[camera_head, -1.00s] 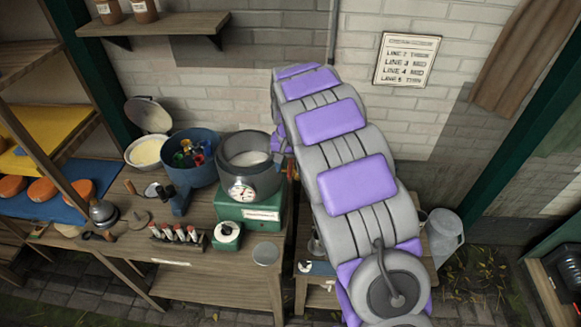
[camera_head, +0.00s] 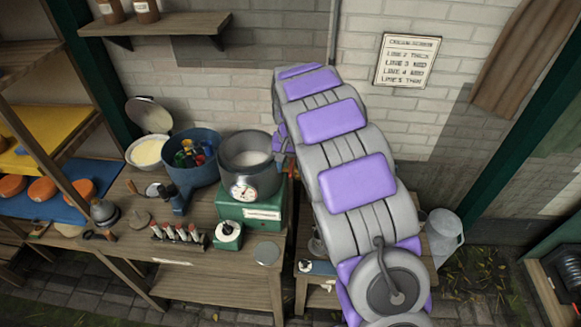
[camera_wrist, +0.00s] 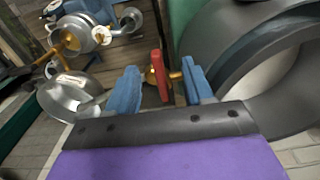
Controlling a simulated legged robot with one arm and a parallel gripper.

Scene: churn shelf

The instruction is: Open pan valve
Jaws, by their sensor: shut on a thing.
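The grey metal pan (camera_head: 247,160) with a round dial gauge (camera_head: 243,190) on its front sits on a green base (camera_head: 250,208). In the wrist view the pan's curved dark wall (camera_wrist: 225,45) fills the upper right. A red valve handle (camera_wrist: 159,74) on a brass stem (camera_wrist: 175,76) stands beside that wall.
A blue tub (camera_head: 190,160) of coloured items and a pale-filled bowl (camera_head: 149,151) stand left of the pan. Several red-topped bottles (camera_head: 178,232) stand in front. A grey bucket (camera_head: 443,232) is at the right. A metal bowl (camera_wrist: 70,97) shows in the wrist view.

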